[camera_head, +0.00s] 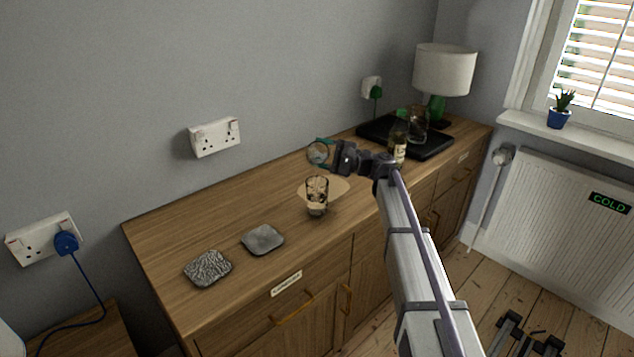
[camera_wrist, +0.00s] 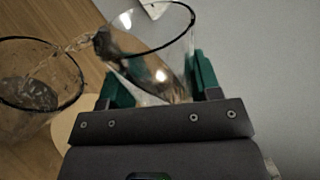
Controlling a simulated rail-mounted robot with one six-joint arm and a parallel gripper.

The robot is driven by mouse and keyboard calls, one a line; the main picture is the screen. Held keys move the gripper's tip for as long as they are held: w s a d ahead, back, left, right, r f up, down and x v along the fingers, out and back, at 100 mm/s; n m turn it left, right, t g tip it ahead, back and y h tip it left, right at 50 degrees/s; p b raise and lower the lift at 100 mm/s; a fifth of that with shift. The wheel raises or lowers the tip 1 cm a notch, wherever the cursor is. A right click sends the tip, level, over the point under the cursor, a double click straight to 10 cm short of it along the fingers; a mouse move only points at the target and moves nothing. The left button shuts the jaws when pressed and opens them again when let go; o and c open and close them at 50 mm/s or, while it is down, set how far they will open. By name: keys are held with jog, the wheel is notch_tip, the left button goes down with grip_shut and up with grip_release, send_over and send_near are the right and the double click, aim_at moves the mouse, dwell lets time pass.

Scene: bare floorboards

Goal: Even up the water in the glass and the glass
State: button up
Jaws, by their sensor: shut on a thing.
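My gripper (camera_head: 326,152) is shut on a clear glass (camera_head: 317,153), held above the sideboard. In the wrist view the held glass (camera_wrist: 150,72) sits between the green fingers (camera_wrist: 160,80) and is tilted, its mouth toward the upper left, with water inside. A thin stream of water (camera_wrist: 80,44) runs from its rim toward a second glass (camera_wrist: 40,100). In the head view this standing glass (camera_head: 317,197) is upright on a pale round mat (camera_head: 338,186), below and in front of the held one. Its exact water level is hard to tell.
Two grey coasters (camera_head: 208,268) (camera_head: 262,239) lie at the left of the wooden sideboard (camera_head: 165,235). A black tray (camera_head: 432,151) with a bottle (camera_head: 398,150) and a glass jug (camera_head: 416,128) is at the right, near a lamp (camera_head: 444,70). The wall runs close behind.

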jog(key=shift+w+d+r, duration=0.15)
dwell(0.4)
jog(key=shift+f, duration=0.3)
notch_tip(320, 180, up, 2)
jog(key=m+p, duration=0.2)
jog(key=m, duration=0.1)
jog(key=shift+f+m+h, duration=0.15)
jog(key=shift+m+h, duration=0.15)
jog(key=shift+m, duration=0.3)
jog(key=shift+f+m+b, duration=0.4)
jog(key=shift+f+b, duration=0.1)
jog(key=shift+b, duration=0.05)
jog(key=shift+f+m, duration=0.35)
jog(key=shift+m, duration=0.35)
jog(key=shift+w+d+f+m+t+b, duration=0.15)
jog(key=shift+w+f+m+t+b, duration=0.25)
jog(key=shift+f+m+b, duration=0.5)
jog(key=shift+r+m, duration=0.2)
jog(key=shift+m, duration=0.1)
